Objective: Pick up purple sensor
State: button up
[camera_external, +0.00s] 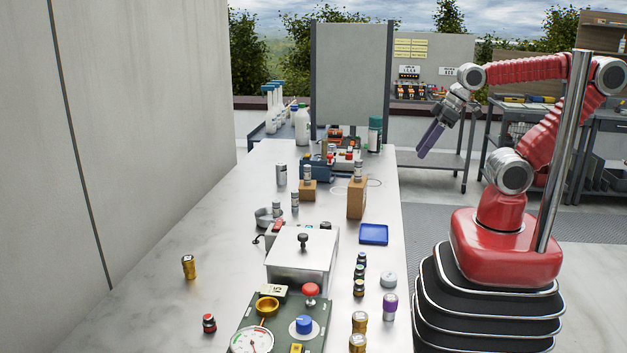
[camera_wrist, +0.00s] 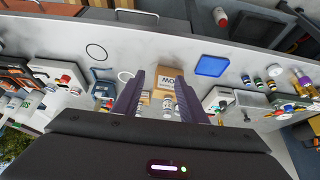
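The purple sensor (camera_external: 389,307) is a small cylinder with a purple body and a pale top. It stands upright on the white table near the table's right edge, toward the front. In the wrist view it seems to be the small purple item (camera_wrist: 305,81) at the far right. My gripper (camera_external: 424,154) hangs high beside the far right part of the table, well away from the sensor. In the wrist view its two dark purple fingers (camera_wrist: 158,80) are spread apart, with nothing held between them. A wooden block and a small white cylinder show beyond the fingers.
A pale round cap (camera_external: 388,279) and several dark small jars (camera_external: 360,272) stand close to the sensor. Gold-topped cylinders (camera_external: 359,322) are just left of it. A metal box (camera_external: 301,256), blue tray (camera_external: 374,234) and wooden block (camera_external: 356,198) occupy the table's middle.

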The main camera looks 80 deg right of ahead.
jog(key=shift+c, duration=0.4)
jog(key=s+a+f+m+g+y, duration=0.1)
jog(key=a+f+m+g+y, duration=0.3)
jog(key=a, duration=0.6)
jog(key=s+a+f+n+g+y, duration=0.1)
jog(key=a+f+g, duration=0.1)
jog(key=a+f, duration=0.65)
jog(key=s+a+f+m+g+y, duration=0.1)
jog(key=a+f+m+g+y, duration=0.15)
jog(key=a, duration=1.05)
jog(key=w+a+f+m+y, duration=0.2)
jog(key=w+a+m+y, duration=0.15)
jog(key=a+m, duration=0.4)
jog(key=w+a+m+t, duration=0.1)
jog(key=w+m, duration=0.1)
jog(key=w+a+r+m+t+y, duration=0.1)
jog(key=w+a+m+t, duration=0.1)
jog(key=w+a+r+m+t+y, duration=0.1)
jog(key=w, duration=0.2)
jog(key=shift+w+a+r+m+t, duration=0.15)
jog(key=shift+m+t, duration=0.1)
jog(key=shift+m, duration=0.15)
jog(key=shift+w+r+m, duration=0.15)
jog(key=shift+w+m, duration=0.15)
jog(key=shift+m, duration=0.2)
